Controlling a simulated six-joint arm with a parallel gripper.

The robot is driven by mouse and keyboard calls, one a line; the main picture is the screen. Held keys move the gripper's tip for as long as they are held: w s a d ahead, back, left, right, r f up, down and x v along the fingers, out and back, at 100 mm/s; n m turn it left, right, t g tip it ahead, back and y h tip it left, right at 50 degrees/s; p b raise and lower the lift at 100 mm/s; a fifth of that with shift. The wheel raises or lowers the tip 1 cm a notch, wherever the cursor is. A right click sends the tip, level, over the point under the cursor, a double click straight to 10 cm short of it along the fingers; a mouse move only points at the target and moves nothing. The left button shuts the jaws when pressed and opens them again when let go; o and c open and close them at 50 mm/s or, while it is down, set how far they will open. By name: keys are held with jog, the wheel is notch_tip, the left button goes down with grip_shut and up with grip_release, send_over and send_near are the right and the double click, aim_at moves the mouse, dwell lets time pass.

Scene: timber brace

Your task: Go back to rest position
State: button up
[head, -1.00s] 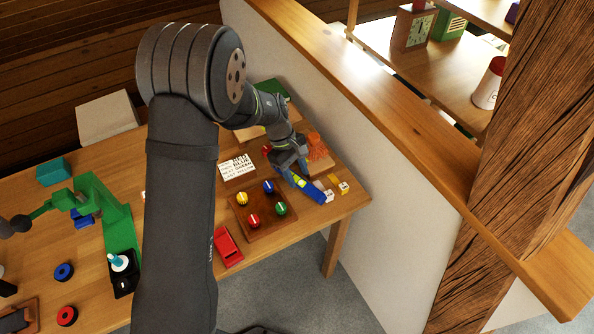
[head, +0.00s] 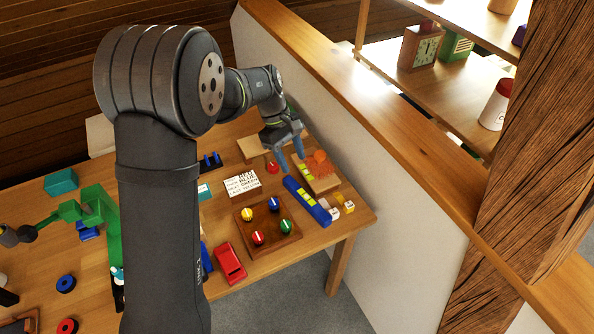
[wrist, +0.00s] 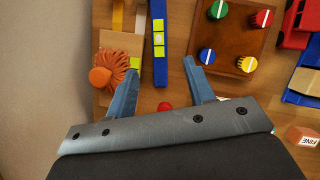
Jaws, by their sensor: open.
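My gripper (head: 290,157) is above the right part of the table, its two blue fingers spread apart with nothing between them. In the wrist view this bar (wrist: 159,40) runs up from between the fingers. A small red round button (head: 272,167) is below and left of the fingers.
A wooden board with colored knobs (head: 245,238), a red car (head: 230,263) and a lettered card (head: 242,183) are on the table. An orange tufted object (head: 319,160) stands right of the gripper. The white partition with a wooden rail (head: 330,82) borders the table's right side.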

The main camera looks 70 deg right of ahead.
aim_at(307, 199)
jog(key=shift+w+r, duration=0.25)
jog(key=shift+r, duration=0.25)
jog(key=x, duration=1.2)
jog(key=shift+f, duration=0.2)
